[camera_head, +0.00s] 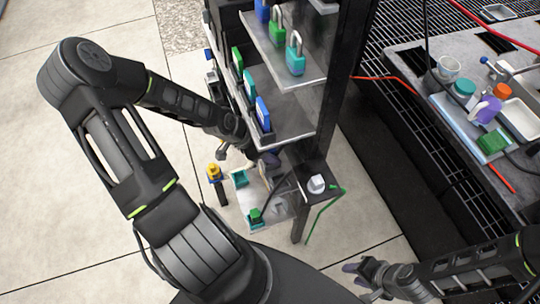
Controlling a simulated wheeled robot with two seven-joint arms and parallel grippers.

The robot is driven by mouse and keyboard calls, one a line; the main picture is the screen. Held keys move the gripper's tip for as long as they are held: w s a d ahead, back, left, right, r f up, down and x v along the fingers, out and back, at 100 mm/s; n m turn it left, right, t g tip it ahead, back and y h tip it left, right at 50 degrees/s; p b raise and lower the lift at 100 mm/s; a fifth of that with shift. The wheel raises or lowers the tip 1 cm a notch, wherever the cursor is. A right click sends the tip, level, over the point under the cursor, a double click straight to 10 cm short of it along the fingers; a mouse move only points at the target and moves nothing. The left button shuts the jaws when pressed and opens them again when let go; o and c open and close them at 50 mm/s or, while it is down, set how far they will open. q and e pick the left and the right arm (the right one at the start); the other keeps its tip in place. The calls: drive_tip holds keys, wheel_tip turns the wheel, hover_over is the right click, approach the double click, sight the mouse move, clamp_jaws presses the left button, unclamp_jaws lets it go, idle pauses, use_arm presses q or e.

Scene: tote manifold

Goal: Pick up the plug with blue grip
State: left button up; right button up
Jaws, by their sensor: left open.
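No plug with a blue grip can be made out for certain. A blue upright piece (263,114) stands in a dark holder at the front of the rack's middle shelf, but I cannot tell whether it is a plug. My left gripper (240,156) is open, below and left of that shelf and above the low tray; the rack and arm partly hide it. Whether anything lies between its fingers is hidden. My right gripper (357,275) is at the bottom right, with its fingertips apart and nothing visible between them, away from the rack.
Padlocks, including a teal one (295,60), stand on the upper shelf (283,72). The low tray (280,209) holds a teal piece (240,179) and a green-topped piece (255,216). A dark post and green cord stand right of it. A cluttered bench (410,62) is at right.

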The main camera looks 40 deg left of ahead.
use_arm(q)
drive_tip(key=shift+c, duration=0.3)
clamp_jaws()
idle(0.4)
